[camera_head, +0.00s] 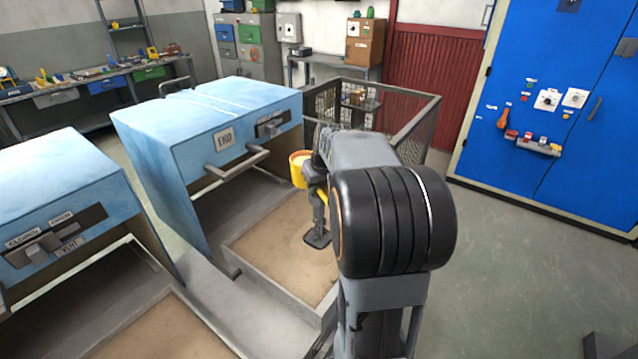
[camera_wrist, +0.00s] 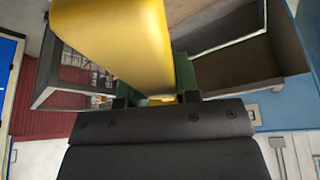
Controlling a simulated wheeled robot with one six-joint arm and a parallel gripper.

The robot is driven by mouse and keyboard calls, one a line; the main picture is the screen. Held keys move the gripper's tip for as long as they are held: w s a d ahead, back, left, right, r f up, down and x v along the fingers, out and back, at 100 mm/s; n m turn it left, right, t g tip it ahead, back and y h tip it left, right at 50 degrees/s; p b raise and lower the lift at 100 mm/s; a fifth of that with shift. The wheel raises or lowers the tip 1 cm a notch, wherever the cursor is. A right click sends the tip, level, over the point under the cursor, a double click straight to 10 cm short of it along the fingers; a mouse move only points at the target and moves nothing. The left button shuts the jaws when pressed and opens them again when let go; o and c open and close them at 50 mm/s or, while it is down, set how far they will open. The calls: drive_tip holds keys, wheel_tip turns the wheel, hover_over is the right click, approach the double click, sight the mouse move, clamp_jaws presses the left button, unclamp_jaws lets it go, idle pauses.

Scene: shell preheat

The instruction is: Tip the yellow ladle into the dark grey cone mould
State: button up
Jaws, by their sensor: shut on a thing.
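The yellow ladle (camera_head: 298,172) is held up over the sand bed, left of my arm in the head view, with its bowl opening showing at the top. In the wrist view the ladle (camera_wrist: 120,40) fills the upper middle. My gripper (camera_head: 317,178) is shut on it; in the wrist view my gripper (camera_wrist: 150,92) has green-sided jaws at the ladle's near end. A dark grey piece on a stem with a flat foot shows below the ladle; I cannot tell what it is. I cannot make out the dark grey cone mould; my arm hides part of the bed.
A sand bed with a grey metal rim (camera_head: 262,283) lies below the ladle. A mesh-sided frame (camera_head: 412,140) stands behind.

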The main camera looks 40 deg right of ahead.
drive_tip(key=shift+a+f+m+t+y+b, duration=0.2)
drive_tip(key=shift+f+y+b, duration=0.5)
drive_tip(key=shift+y, duration=0.3)
drive_tip(key=shift+a+f+m+t+y+b, duration=0.1)
drive_tip(key=shift+f+m+t+y+b, duration=0.1)
drive_tip(key=shift+f+y+b, duration=0.65)
drive_tip(key=shift+r, duration=0.25)
drive_tip(key=shift+d+f+m+t+y+b, duration=0.1)
drive_tip(key=shift+m+t+y+b, duration=0.25)
drive_tip(key=shift+y, duration=0.7)
drive_tip(key=shift+f+m+t+y+b, duration=0.2)
drive_tip(key=shift+y+b, duration=0.25)
drive_tip(key=shift+y, duration=0.55)
idle(1.6)
drive_tip(key=shift+r, duration=0.2)
drive_tip(key=shift+s+d+r+n+g+h+b, duration=0.15)
drive_tip(key=shift+r+n+g+h, duration=0.15)
drive_tip(key=shift+h, duration=1)
drive_tip(key=shift+w+r+n+g+h+b, duration=0.1)
drive_tip(key=shift+r+n+g+h, duration=0.2)
drive_tip(key=shift+h, duration=1)
drive_tip(key=shift+s+d+r+n+g+h+b, duration=0.15)
drive_tip(key=shift+r+n+g+h, duration=0.15)
drive_tip(key=shift+h, duration=1)
